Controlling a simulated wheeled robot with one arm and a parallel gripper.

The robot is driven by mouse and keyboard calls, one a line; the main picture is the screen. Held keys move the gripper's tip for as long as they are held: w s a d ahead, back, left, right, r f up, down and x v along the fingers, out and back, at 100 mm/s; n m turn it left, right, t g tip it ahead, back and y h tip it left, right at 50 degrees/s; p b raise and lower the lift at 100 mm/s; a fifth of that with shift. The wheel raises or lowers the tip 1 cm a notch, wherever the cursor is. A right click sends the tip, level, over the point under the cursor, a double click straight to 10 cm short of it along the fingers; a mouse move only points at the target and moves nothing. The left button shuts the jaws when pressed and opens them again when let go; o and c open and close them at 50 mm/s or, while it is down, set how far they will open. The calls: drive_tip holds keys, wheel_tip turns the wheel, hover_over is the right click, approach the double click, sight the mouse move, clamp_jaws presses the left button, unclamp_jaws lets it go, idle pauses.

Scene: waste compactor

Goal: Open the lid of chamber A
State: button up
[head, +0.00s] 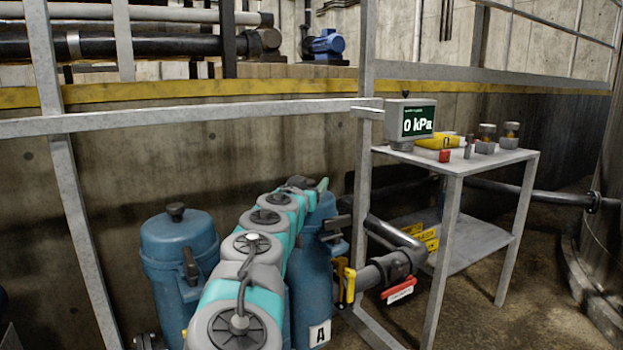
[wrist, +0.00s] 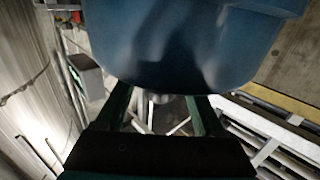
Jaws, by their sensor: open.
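Chamber A (head: 310,268) is a blue cylinder in the head view, marked by a white label "A" (head: 319,333) low on its front. My arm hides its left side and much of its top, so its lid is only partly seen. A dark latch (head: 333,229) sits on its right side near the top. My gripper is at the far end of my arm by the chamber's top, mostly hidden there. In the wrist view my gripper (wrist: 160,108) has its two green fingers apart. A large blue rounded surface (wrist: 190,45) lies just beyond them; I cannot tell whether they touch.
A second blue chamber (head: 178,260) with a black knob stands left. A pipe with a yellow valve handle (head: 345,280) and red tag (head: 398,291) runs right. A metal table (head: 460,160) bears a display reading 0 kPa (head: 412,124). Metal railings (head: 200,117) cross the view.

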drive_tip(key=shift+w+d, duration=0.2)
drive_tip(key=shift+w, duration=0.9)
drive_tip(key=shift+c, duration=0.3)
clamp_jaws()
idle(0.4)
